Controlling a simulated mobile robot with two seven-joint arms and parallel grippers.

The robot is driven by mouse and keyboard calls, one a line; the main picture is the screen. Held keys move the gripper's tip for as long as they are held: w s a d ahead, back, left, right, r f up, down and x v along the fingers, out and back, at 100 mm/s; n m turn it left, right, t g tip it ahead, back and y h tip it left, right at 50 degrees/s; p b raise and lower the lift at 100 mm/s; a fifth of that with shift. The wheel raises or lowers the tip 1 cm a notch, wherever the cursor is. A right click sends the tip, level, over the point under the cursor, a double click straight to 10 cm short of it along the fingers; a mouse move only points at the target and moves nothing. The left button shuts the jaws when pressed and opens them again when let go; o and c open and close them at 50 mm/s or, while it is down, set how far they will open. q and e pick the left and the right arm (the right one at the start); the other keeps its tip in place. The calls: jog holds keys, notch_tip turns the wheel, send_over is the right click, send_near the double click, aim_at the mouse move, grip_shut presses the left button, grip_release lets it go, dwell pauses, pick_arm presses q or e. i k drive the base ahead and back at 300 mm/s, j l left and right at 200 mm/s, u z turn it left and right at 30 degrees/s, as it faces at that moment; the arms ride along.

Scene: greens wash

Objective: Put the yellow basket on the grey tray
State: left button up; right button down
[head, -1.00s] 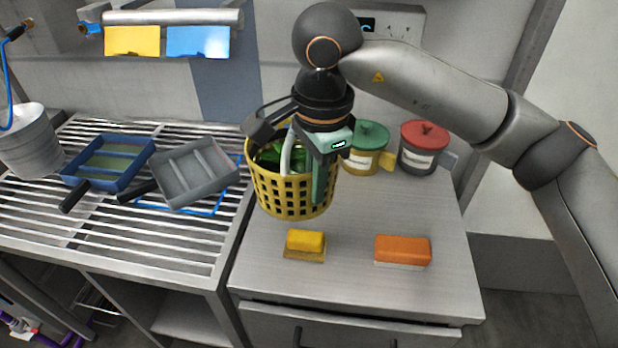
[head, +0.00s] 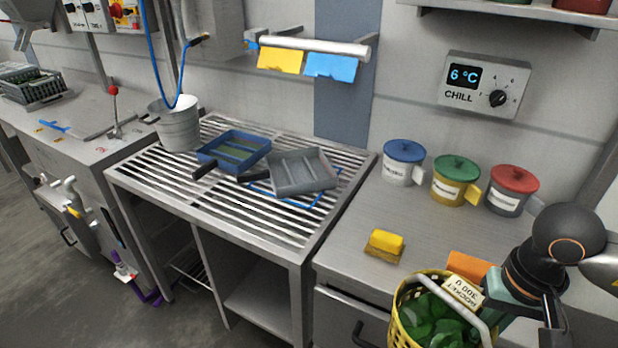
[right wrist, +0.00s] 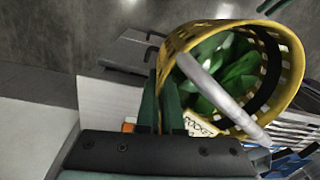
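The yellow basket (head: 407,312) is at the lower right of the head view, in front of the right counter, with green leaves and a tag inside and a pale handle. My right gripper (head: 496,303) is at its rim; its fingertips are partly hidden there. In the right wrist view the fingers (right wrist: 162,100) close on the wall of the basket (right wrist: 292,50), which hangs tilted in that picture. The grey tray (head: 302,174), with ridged compartments, lies on the slatted rack, apart from the basket. My left gripper is not in view.
A blue tray (head: 232,150) lies left of the grey tray, and a metal bucket (head: 178,128) stands beyond it. A yellow block (head: 384,246), an orange block (head: 468,266) and lidded pots (head: 403,163) are on the right counter. The rack's front slats are clear.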

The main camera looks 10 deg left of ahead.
aim_at(300, 170)
jog(key=i+j+u, duration=0.35)
jog(key=i+j, duration=0.15)
jog(key=i+j+u, duration=0.35)
jog(key=i, duration=0.25)
jog(key=j, duration=0.1)
